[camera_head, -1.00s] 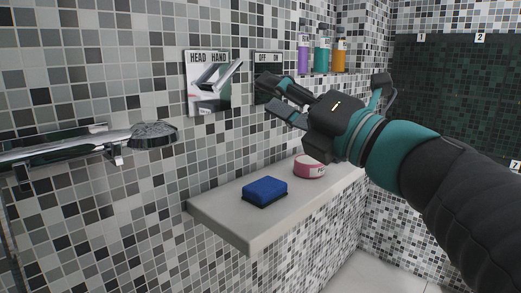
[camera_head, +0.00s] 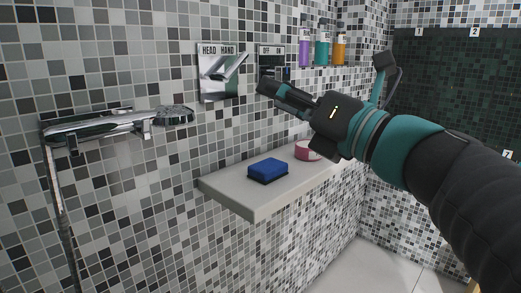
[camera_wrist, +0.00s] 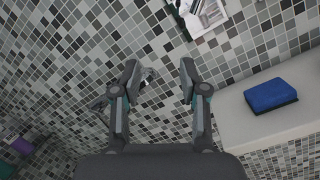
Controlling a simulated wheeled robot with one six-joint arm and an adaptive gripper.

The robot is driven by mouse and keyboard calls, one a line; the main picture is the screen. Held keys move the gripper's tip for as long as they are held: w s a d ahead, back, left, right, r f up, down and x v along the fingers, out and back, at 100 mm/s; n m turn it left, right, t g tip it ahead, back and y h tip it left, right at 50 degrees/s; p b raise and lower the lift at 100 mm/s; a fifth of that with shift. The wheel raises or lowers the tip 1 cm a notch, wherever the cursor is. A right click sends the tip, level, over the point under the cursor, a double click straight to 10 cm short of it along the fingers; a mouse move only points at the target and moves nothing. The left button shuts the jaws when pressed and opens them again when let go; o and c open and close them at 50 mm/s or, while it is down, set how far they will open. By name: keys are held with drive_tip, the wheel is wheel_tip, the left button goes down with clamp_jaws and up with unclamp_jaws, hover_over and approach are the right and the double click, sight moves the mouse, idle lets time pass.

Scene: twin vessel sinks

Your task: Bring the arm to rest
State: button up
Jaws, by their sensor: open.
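My gripper (camera_head: 276,92) is raised in front of the tiled wall, in the middle of the head view, just below the OFF/ON plate (camera_head: 272,52). In the wrist view its two fingers (camera_wrist: 158,74) stand apart with nothing held between them. In the head view one finger largely hides the other. My arm reaches in from the lower right. The HEAD/HAND plate (camera_head: 212,90) with its chrome lever is on the wall to the left of the gripper. It also shows at the top of the wrist view (camera_wrist: 203,18).
A pale shelf (camera_head: 240,200) holds a blue sponge (camera_head: 268,171) and a pink round item (camera_head: 303,151), partly hidden by my gripper. A chrome hand shower (camera_head: 120,124) hangs at left. Purple, teal and orange bottles (camera_head: 322,45) are behind. A dark numbered panel (camera_head: 450,85) is at right.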

wheel_tip(320, 180, down, 20)
drive_tip(key=s+d+f+n+g+h, duration=0.15)
drive_tip(key=n+g+h, duration=0.4)
drive_tip(key=n, duration=1.35)
drive_tip(key=s+d+f+n+g+h, duration=0.1)
drive_tip(key=s+d+f+n+h, duration=0.3)
drive_tip(key=f+n, duration=0.3)
drive_tip(key=s+d+f+n+g+h, duration=0.2)
drive_tip(key=s+d+f+n+h, duration=0.3)
drive_tip(key=d+f+n, duration=0.2)
drive_tip(key=shift+s+f, duration=0.2)
drive_tip(key=shift+f, duration=0.05)
